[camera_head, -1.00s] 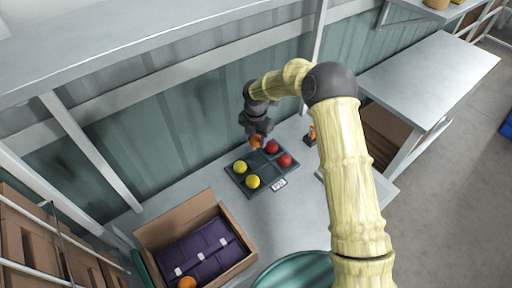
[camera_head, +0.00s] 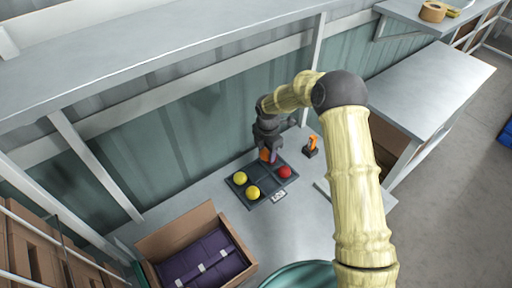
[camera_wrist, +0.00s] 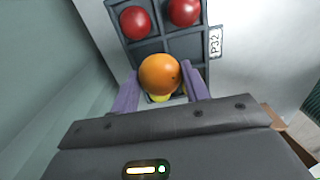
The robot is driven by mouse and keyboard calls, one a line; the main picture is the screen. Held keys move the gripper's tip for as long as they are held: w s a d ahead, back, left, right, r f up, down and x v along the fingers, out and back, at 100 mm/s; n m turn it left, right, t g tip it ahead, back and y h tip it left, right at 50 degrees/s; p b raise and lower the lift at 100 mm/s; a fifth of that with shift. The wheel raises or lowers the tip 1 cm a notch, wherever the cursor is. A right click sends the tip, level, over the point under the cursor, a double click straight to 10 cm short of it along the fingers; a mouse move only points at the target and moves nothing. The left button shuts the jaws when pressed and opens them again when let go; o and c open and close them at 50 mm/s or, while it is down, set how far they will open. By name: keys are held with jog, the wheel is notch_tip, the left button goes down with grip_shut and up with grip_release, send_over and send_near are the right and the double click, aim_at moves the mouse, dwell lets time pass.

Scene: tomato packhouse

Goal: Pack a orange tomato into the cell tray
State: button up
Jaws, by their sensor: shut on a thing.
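My gripper (camera_head: 267,154) is shut on an orange tomato (camera_wrist: 159,74), which sits between its two purple fingers in the wrist view. The tomato also shows below the gripper in the head view (camera_head: 264,155). It is over or just behind the far edge of the dark cell tray (camera_head: 268,181); its exact height is unclear. Two yellow tomatoes (camera_head: 239,178) (camera_head: 252,192) lie in the tray's left cells and a red one (camera_head: 285,171) at its right. The wrist view shows two red tomatoes (camera_wrist: 134,22) (camera_wrist: 184,11) and some yellow (camera_wrist: 160,98) behind the orange one.
A cardboard box (camera_head: 165,243) with a purple insert stands left of the tray. An orange-and-black object (camera_head: 311,145) stands right of it. A label reading P32 (camera_wrist: 215,42) is at the tray's edge. A round green rim (camera_head: 300,272) is in front.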

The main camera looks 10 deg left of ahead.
jog(key=s+d+r+m+p, duration=0.1)
jog(key=s+d+m+p, duration=0.2)
jog(key=d+m, duration=0.5)
jog(key=s+d+m+p, duration=0.2)
jog(key=d+m+p, duration=0.2)
jog(key=d+m, duration=0.4)
jog(key=s+d+r+m+p, duration=0.1)
jog(key=s+d+m+p, duration=0.2)
jog(key=d+m, duration=0.5)
jog(key=m, duration=0.3)
jog(key=shift+s+r, duration=0.3)
jog(key=shift+r, duration=0.05)
jog(key=shift+s, duration=0.1)
